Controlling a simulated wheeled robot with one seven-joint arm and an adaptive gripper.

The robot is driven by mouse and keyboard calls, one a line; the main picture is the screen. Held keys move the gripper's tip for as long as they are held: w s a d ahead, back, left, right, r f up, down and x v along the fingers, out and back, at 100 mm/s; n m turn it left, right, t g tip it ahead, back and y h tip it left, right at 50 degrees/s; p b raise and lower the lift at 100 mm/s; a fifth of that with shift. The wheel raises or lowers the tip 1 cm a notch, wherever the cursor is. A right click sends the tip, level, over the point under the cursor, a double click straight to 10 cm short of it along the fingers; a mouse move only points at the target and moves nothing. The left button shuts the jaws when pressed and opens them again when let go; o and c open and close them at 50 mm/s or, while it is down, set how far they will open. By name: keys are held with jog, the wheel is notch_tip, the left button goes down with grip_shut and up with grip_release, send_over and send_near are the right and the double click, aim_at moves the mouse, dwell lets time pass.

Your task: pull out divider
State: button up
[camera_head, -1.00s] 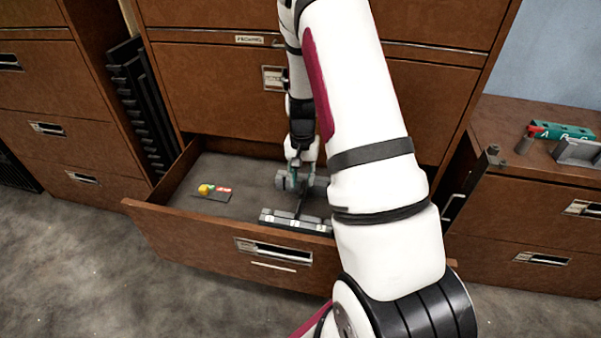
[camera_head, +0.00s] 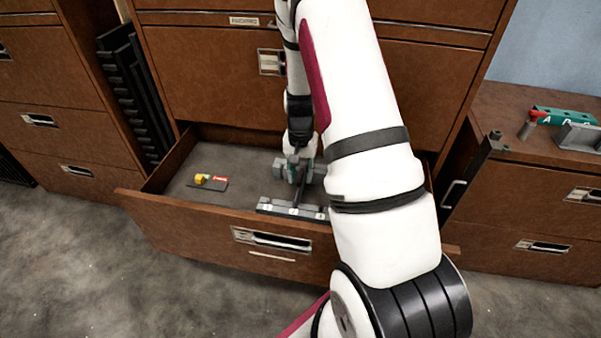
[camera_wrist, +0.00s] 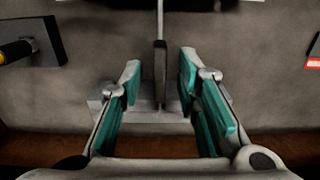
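The divider (camera_head: 299,196) is a thin grey upright plate between grey blocks in the open drawer (camera_head: 215,215). In the wrist view, the divider (camera_wrist: 160,62) runs edge-on between the fingers. My gripper (camera_head: 298,170) points down into the drawer at the divider. In the wrist view, my gripper (camera_wrist: 160,75) has its two teal-padded fingers apart, one on each side of the plate, with visible gaps. The divider's lower part and the right end of the blocks are partly hidden by my gripper and arm.
Labelled grey blocks (camera_head: 290,209) stand by the drawer front. A black rack (camera_head: 135,90) stands left of the cabinet. A low cabinet (camera_head: 545,175) at right carries a green block (camera_head: 565,117).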

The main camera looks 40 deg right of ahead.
grip_shut()
jog(key=shift+r+p, duration=0.5)
jog(key=shift+r, duration=0.25)
dwell(0.4)
jog(key=shift+r+p, duration=2.35)
jog(key=shift+r, duration=1.2)
